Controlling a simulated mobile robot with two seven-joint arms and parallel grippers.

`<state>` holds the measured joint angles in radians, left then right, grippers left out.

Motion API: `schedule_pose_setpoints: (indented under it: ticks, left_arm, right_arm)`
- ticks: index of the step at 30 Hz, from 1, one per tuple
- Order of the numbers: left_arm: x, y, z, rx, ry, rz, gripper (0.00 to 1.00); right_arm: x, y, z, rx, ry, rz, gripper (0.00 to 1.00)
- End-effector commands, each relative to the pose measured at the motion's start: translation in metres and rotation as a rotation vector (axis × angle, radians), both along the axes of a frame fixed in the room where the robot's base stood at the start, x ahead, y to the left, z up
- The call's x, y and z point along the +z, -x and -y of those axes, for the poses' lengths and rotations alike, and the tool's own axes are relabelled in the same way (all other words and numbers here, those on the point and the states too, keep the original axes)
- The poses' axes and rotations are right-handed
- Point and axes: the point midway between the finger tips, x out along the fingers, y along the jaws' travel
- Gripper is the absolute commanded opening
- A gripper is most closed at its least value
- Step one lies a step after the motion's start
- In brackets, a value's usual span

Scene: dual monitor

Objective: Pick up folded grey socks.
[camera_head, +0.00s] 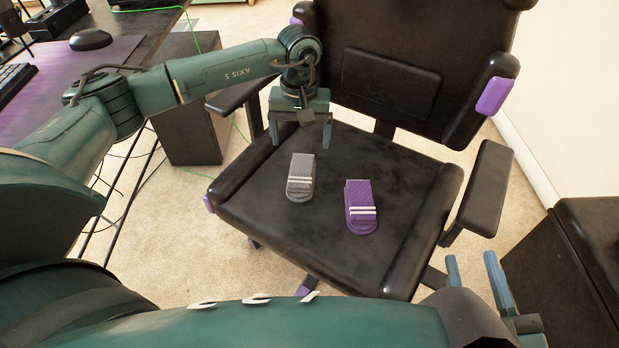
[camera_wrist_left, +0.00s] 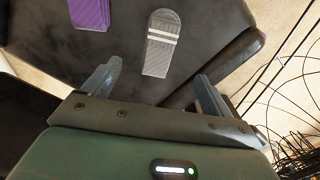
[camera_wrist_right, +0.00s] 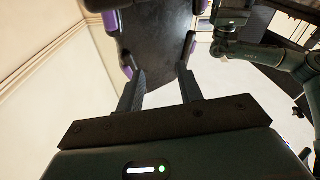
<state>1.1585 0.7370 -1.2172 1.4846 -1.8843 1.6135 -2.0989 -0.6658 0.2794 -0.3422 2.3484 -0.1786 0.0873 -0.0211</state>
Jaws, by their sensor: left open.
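The folded grey socks (camera_head: 300,177) lie on the black chair seat (camera_head: 265,205), with two white stripes across them. In the left wrist view the grey socks (camera_wrist_left: 161,44) lie ahead of the fingertips, between their lines and apart from them. My left gripper (camera_head: 301,140) is open and empty above the rear of the seat, just behind the socks. My right gripper (camera_head: 470,268) is open and empty, right of the seat's front corner; its fingers also show in the right wrist view (camera_wrist_right: 160,85).
Folded purple socks (camera_head: 360,206) lie right of the grey ones on the seat. The chair backrest (camera_head: 395,85) and armrests (camera_head: 480,185) surround the seat. A desk (camera_head: 125,45) with a mouse (camera_head: 91,39) stands left. A dark cabinet (camera_head: 575,270) stands right.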

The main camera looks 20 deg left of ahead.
Motion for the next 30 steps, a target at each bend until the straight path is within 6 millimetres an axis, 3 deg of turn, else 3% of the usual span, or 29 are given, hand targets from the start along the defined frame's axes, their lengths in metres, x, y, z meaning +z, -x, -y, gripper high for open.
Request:
schedule_pose_setpoints:
  ticks: [3,9,17,23,30]
  left_arm:
    - [-0.028,0.002,0.001,-0.001,0.003,-0.006,0.85]
    - [-0.060,0.001,0.002,0.000,0.007,-0.004,0.85]
    - [-0.075,0.002,0.002,0.000,0.006,-0.003,0.85]
    - [-0.106,0.005,-0.001,0.001,0.008,-0.004,0.85]
    - [-0.120,0.004,-0.001,0.001,0.009,-0.001,0.85]
  right_arm:
    - [-0.003,-0.001,-0.001,0.006,-0.018,0.003,0.36]
    - [-0.002,-0.002,-0.003,0.014,-0.046,0.003,0.36]
    - [-0.003,-0.002,-0.003,0.019,-0.060,0.001,0.36]
    - [-0.010,-0.002,-0.005,0.029,-0.094,-0.005,0.36]
    - [0.002,-0.004,-0.007,0.042,-0.121,0.010,0.36]
